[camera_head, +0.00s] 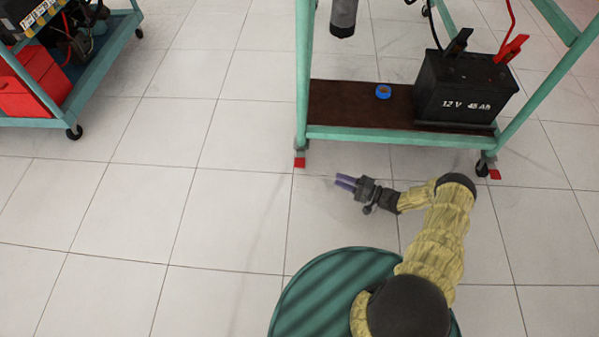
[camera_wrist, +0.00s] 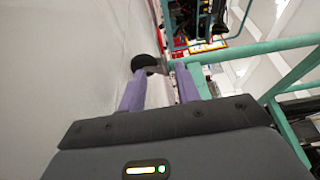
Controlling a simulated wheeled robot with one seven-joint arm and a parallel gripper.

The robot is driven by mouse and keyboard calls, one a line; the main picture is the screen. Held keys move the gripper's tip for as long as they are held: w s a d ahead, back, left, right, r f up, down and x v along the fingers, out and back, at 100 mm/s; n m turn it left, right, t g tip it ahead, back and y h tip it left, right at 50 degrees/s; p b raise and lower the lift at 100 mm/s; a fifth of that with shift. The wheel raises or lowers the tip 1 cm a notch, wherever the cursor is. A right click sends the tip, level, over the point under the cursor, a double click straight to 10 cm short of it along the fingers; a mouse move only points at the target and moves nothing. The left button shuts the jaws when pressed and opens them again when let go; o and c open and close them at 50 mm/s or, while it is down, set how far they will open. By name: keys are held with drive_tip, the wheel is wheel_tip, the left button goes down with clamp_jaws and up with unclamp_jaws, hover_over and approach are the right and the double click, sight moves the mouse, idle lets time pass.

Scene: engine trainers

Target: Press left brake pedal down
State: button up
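No brake pedal can be made out in either view. My gripper (camera_head: 345,182) is low over the floor tiles, in front of the green-framed stand and pointing left in the head view. In the wrist view, the two purple fingers of my gripper (camera_wrist: 160,70) are apart with nothing between them. A green-framed stand (camera_head: 400,134) is beyond the gripper; its upper part is out of the head view.
The stand's brown shelf (camera_head: 345,115) holds a black battery (camera_head: 466,88) and a blue tape roll (camera_head: 383,91). A dark cylinder (camera_head: 343,17) hangs above. A trolley (camera_head: 105,60) with a red box (camera_head: 35,82) is at left. Floor between is clear.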

sight(300, 163)
drive_tip(key=shift+f, duration=0.2)
drive_tip(key=b+x, duration=0.7)
drive_tip(key=x, duration=0.9)
drive_tip(key=shift+w+a+f, duration=0.1)
drive_tip(key=shift+a, duration=0.15)
drive_tip(key=shift+w+a, duration=0.2)
drive_tip(key=shift+a, duration=0.15)
drive_tip(key=shift+c, duration=0.4)
clamp_jaws()
